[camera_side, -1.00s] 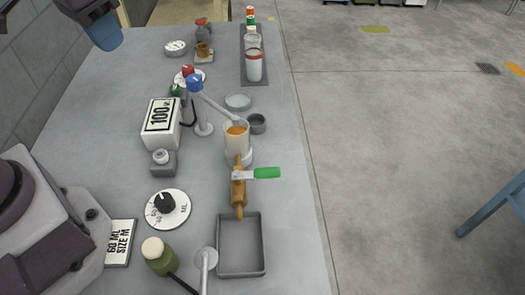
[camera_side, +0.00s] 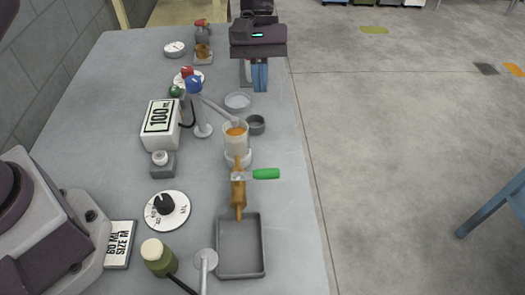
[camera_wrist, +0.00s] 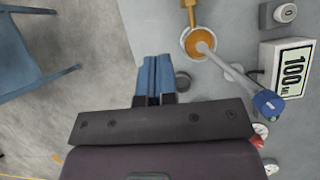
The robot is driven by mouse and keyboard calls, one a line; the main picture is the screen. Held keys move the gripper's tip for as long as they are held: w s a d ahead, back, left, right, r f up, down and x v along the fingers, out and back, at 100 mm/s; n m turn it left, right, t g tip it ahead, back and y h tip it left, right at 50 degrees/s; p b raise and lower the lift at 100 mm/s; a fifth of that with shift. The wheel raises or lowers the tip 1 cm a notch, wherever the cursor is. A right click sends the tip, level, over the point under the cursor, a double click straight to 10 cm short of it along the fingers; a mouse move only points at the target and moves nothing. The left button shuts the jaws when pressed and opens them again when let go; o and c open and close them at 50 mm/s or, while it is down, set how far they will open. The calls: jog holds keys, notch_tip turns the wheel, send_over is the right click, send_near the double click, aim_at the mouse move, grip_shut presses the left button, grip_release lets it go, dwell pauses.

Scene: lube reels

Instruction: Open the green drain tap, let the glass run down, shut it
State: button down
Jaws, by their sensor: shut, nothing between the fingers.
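The green drain tap (camera_side: 265,174) has its lever sticking out to the right, crosswise to the brass drain body (camera_side: 238,190). The glass (camera_side: 236,140) stands just above it in the side view and holds orange-brown liquid; it also shows from above in the wrist view (camera_wrist: 199,42). The tap handle is out of the wrist view.
A grey tray (camera_side: 240,245) lies below the drain spout. A blue-capped spout arm (camera_side: 195,86) reaches over the glass.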

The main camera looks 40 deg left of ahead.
jog(key=shift+s+d+r+n, duration=0.15)
jog(key=shift+r+n, duration=0.1)
jog(key=shift+n, duration=0.25)
send_near(255, 175)
notch_tip(255, 175, down, 6)
jog(key=d, duration=0.1)
jog(key=shift+d+f, duration=0.4)
jog(key=shift+d, duration=0.3)
